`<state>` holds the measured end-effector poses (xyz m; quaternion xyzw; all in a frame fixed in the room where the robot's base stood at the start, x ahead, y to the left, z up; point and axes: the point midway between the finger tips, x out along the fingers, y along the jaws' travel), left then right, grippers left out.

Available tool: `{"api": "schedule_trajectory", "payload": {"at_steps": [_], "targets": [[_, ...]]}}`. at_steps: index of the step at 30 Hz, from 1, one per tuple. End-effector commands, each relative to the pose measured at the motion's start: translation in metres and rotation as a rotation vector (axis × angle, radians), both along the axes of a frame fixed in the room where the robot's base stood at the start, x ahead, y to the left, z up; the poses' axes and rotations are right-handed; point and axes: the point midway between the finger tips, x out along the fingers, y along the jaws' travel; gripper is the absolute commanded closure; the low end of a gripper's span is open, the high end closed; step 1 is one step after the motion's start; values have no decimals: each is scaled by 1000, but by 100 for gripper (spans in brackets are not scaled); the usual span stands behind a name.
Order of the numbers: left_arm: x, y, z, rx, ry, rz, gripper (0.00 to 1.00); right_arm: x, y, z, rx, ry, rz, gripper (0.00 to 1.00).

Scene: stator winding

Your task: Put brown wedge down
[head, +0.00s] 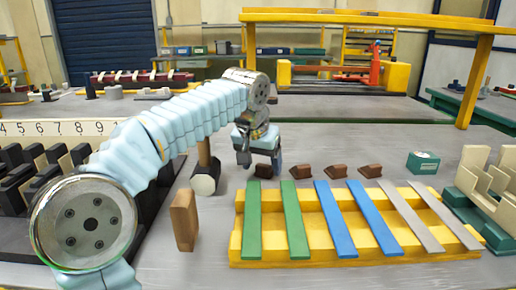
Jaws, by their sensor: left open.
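Several brown wedges lie in a row on the grey table behind the yellow rack. The leftmost brown wedge (264,171) is on or very near the table, right at the tips of my left gripper (261,163). The left gripper points down and is open, with a finger to each side of that wedge. Whether a finger touches it I cannot tell. The other brown wedges (302,172), (335,172) and (371,171) lie to its right, apart from the gripper. My right gripper is not in view.
The yellow rack (340,262) holds green, blue and grey strips. A mallet (204,184) and a brown block (184,222) stand left of the gripper. A green box (423,162) sits right. Slotted black and cream pieces (40,175) fill the left side.

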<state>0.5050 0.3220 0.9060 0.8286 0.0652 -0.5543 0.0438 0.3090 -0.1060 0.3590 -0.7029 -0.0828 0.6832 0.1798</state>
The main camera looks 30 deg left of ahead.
Motion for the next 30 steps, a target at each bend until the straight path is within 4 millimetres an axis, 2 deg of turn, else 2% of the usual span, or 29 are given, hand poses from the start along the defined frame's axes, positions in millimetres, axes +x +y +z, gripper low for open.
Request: {"api": "schedule_trajectory", "payload": {"at_steps": [9, 15, 19, 30], "targets": [[-26, -5, 67, -1, -6, -2, 27, 0, 0, 0, 0, 0, 0, 35], [-38, -7, 94, 0, -2, -2, 27, 0, 0, 0, 0, 0, 0, 35], [-41, -7, 100, 1, -1, -1, 27, 0, 0, 0, 0, 0, 0, 35], [-41, -7, 101, 0, 0, -1, 27, 0, 0, 0, 0, 0, 0, 35]]}}
